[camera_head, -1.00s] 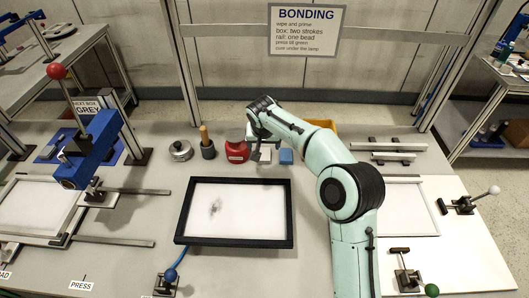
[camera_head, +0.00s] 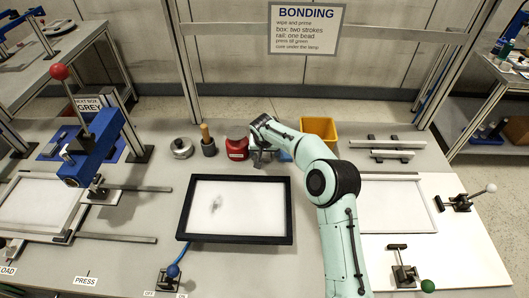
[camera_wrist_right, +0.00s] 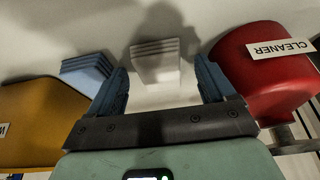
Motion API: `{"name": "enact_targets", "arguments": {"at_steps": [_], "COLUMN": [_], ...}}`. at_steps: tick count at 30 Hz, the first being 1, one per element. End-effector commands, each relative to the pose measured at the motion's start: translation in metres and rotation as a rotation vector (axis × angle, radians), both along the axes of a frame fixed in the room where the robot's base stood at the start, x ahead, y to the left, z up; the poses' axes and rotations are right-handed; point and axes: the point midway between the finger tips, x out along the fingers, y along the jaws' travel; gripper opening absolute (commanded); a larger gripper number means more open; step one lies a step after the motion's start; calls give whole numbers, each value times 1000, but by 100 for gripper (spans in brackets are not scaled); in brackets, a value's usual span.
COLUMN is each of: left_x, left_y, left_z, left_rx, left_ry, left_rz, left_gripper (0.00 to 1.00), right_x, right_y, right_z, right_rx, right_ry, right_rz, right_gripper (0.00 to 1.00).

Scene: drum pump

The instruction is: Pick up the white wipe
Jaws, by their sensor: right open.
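The white wipe (camera_wrist_right: 155,58) shows in the right wrist view as a small stack of thin white layers on the bench. It lies between and ahead of the two blue-grey fingers of my right gripper (camera_wrist_right: 162,80), which are apart with nothing held. In the head view my right gripper (camera_head: 262,156) is over the spot beside the red cleaner container (camera_head: 237,143) and hides the white wipe. A stack of blue wipes (camera_wrist_right: 88,70) lies just left of the white one in the wrist view. My left gripper is not in view.
The red cleaner container (camera_wrist_right: 262,82) is close to the right finger, and a yellow bin (camera_wrist_right: 40,125) is on the other side. A black-framed panel (camera_head: 238,239) lies in front.

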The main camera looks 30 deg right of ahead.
Motion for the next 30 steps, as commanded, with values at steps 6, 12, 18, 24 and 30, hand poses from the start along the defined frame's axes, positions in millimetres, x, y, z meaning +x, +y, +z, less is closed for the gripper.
{"name": "enact_targets", "arguments": {"at_steps": [6,12,18,24,30], "left_x": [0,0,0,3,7], "left_y": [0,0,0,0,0], "left_z": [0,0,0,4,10], "left_rx": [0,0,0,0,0], "left_ry": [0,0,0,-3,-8], "left_rz": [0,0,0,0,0], "left_gripper": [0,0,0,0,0], "right_x": [0,0,0,1,1], "right_y": [0,0,0,1,1], "right_z": [0,0,8,46,84], "right_rx": [1,1,0,1,-1], "right_ry": [1,1,-2,-5,-3], "right_rz": [0,0,-1,-1,0], "right_gripper": [34,23,23,23,23]}}
